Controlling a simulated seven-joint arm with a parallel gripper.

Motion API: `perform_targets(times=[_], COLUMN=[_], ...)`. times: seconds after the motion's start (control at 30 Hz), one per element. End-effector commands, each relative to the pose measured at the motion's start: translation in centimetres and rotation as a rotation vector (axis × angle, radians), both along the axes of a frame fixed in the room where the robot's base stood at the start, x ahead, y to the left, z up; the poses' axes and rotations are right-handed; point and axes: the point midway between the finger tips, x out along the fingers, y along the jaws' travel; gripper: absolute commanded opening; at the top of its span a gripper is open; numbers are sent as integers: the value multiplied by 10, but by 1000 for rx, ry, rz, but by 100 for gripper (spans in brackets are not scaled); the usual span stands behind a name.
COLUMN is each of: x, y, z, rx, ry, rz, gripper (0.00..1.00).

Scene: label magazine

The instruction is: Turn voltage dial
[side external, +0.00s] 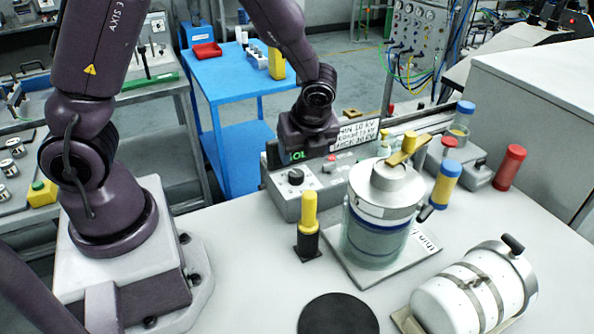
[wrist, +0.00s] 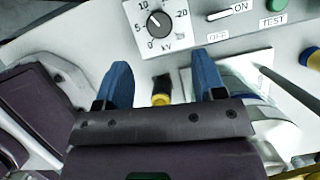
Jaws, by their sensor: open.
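The voltage dial (side external: 296,176) is a black knob on the front of a grey control box (side external: 287,204). In the wrist view the dial (wrist: 159,23) sits on a white scale marked 0, 5, 20 and kV, near the top edge. My gripper (wrist: 164,66) shows two blue fingers spread apart with nothing held between them. The dial lies beyond the fingertips, roughly centred between them, and they appear apart from it. In the side view my wrist is above the box, and the fingers are hidden there.
An ON/OFF switch (wrist: 226,12) and a green TEST button (wrist: 276,5) are right of the dial. A yellow-and-black post (side external: 308,228) stands before the box. A metal-lidded jar (side external: 377,225) stands close to its right. A white cylinder (side external: 478,292) lies front right.

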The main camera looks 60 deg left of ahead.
Motion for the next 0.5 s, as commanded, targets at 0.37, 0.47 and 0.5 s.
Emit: perform_targets(times=[0.37,0.47,0.5], x=[2,3,3], y=[27,30,31], z=[-66,-74,-76], rx=[0,0,0], ry=[4,1,0], rz=[2,2,2], gripper=[63,63,63])
